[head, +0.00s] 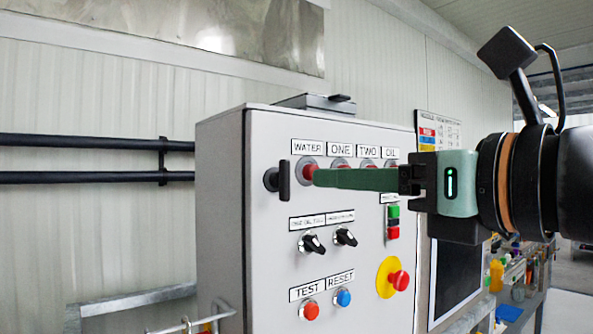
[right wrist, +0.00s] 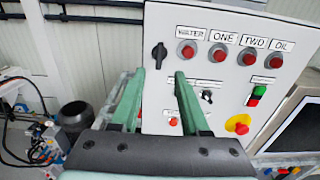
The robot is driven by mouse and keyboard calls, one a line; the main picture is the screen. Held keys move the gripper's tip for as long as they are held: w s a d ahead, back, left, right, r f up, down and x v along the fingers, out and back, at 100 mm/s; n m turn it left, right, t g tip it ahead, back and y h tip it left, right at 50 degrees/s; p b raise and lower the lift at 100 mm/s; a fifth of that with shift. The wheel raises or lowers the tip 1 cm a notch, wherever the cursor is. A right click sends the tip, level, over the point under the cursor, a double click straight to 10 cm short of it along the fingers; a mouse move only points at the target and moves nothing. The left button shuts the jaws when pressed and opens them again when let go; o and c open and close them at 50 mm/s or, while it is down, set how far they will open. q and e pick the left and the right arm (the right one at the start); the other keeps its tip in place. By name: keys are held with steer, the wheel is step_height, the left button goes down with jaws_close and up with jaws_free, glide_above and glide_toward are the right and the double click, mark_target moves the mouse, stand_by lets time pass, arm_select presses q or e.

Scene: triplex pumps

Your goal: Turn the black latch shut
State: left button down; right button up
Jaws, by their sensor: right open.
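The black latch (head: 283,181) sits near the left edge of the grey control cabinet's front face (head: 262,240), left of the WATER button. Its handle stands about upright. In the right wrist view the latch (right wrist: 159,57) shows just beyond and between the two green fingertips, with a slight tilt. My right gripper (head: 318,178) reaches in from the right across the row of buttons, its fingertips short of the latch and apart from it. In the right wrist view the gripper (right wrist: 158,76) is open, with nothing between its fingers. My left gripper does not show.
Red buttons (head: 308,169) run along the top of the panel, partly hidden behind my right fingers. Black selector knobs (head: 313,243), a red-and-yellow emergency stop (head: 398,281) and a blue reset button (head: 343,298) stick out below. Black wall pipes (head: 80,177) run left of the cabinet.

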mark_target(288, 175)
steer(key=p+x, duration=0.2)
steer(key=x, duration=0.6)
steer(key=shift+r, duration=0.1)
steer(key=shift+w+a, duration=0.4)
steer(key=shift+w, duration=0.05)
steer(key=shift+c, duration=0.3)
jaws_close()
